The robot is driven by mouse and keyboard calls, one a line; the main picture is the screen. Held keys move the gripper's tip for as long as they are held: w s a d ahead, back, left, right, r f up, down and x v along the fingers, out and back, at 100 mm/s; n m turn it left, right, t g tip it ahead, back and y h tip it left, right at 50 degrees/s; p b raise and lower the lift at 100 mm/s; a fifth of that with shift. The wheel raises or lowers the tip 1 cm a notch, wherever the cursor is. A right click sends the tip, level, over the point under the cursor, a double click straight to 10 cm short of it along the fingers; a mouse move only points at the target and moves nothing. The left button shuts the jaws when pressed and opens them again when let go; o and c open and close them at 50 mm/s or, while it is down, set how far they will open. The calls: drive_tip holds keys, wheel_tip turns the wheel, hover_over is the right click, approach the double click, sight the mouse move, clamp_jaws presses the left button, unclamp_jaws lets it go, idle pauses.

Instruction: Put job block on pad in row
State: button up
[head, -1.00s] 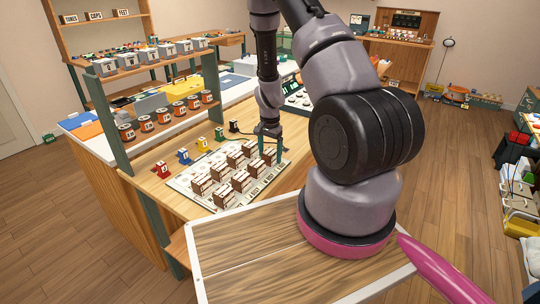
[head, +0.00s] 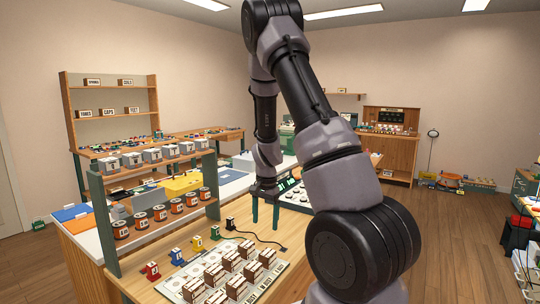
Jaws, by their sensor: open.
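Several brown-and-white job blocks stand in two rows on a pale board with marked pads (head: 172,286) at the bottom of the head view. The far right block (head: 267,257) and the far left-row block (head: 246,248) stand at the board's far end. My gripper (head: 265,223) has dark green fingers, spread apart and pointing down, with nothing seen between them. It hangs above the bench, beyond the far end of the board and clear of the blocks. The board's near edge is cut off by the frame. Block labels are too small to read.
Small red (head: 152,271), blue (head: 176,256), yellow (head: 197,243) and green (head: 215,232) pieces line the board's left side. A black piece (head: 230,224) trails a cable across the bench. A shelf with orange spools (head: 159,212) stands left.

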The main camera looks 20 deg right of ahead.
drive_tip(key=s+a+r+n+t+y, duration=0.1)
drive_tip(key=s+a+r+t, duration=0.15)
drive_tip(key=r, duration=0.75)
drive_tip(key=s+a+r+n+t+y, duration=0.1)
drive_tip(key=s+a+r+n, duration=0.15)
drive_tip(key=r, duration=0.75)
drive_tip(key=s+a+r+n+t, duration=0.2)
drive_tip(key=s+r+n+t, duration=0.1)
drive_tip(key=s+r, duration=1)
drive_tip(key=s, duration=0.3)
drive_tip(key=shift+s+a+r, duration=0.15)
drive_tip(key=shift+s, duration=0.25)
drive_tip(key=shift+t, duration=0.25)
